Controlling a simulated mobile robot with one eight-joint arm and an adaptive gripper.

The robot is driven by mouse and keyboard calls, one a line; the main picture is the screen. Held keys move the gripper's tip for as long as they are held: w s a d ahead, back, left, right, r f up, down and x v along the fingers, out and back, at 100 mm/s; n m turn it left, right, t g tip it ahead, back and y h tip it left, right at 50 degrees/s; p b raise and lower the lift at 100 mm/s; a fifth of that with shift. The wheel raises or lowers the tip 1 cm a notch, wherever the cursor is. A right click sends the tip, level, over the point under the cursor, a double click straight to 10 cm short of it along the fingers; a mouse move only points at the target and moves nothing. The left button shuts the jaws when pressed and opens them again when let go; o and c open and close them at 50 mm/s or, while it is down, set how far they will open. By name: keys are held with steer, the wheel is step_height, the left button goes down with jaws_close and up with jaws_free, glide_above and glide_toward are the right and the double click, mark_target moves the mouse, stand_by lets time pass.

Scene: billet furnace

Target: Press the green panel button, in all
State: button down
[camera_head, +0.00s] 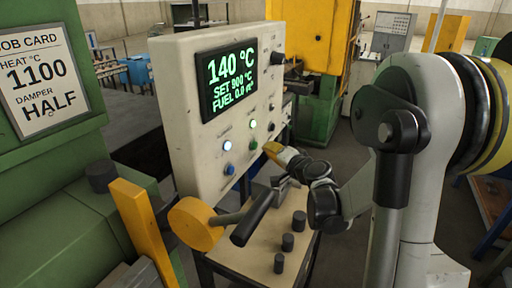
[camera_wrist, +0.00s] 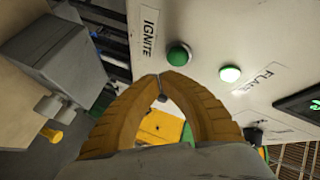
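A green button (camera_wrist: 178,55) beside the label IGNITE sits on the white panel (camera_wrist: 205,30) in the wrist view. In the head view the green button (camera_head: 253,144) is on the panel face (camera_head: 185,100), below a lit green lamp (camera_head: 253,124). That lamp (camera_wrist: 230,74) is beside the label FLAME in the wrist view. My gripper (camera_head: 271,149) has yellow fingers just right of the button. In the wrist view my gripper (camera_wrist: 161,75) has its fingertips together, empty, close to the button. I cannot tell whether they touch it.
The panel screen (camera_head: 228,79) reads 140 °C. A blue button (camera_head: 228,170) sits lower left, under a lit pale lamp (camera_head: 227,146). A dark-handled lever (camera_head: 253,218) and several dark knobs stand below the panel. A job card (camera_head: 42,83) reads HEAT 1100, DAMPER HALF.

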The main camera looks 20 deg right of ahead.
steer(key=s+d, duration=0.2)
steer(key=s, duration=0.1)
steer(key=shift+s+d, duration=0.15)
steer(key=shift+d, duration=0.1)
stand_by(0.8)
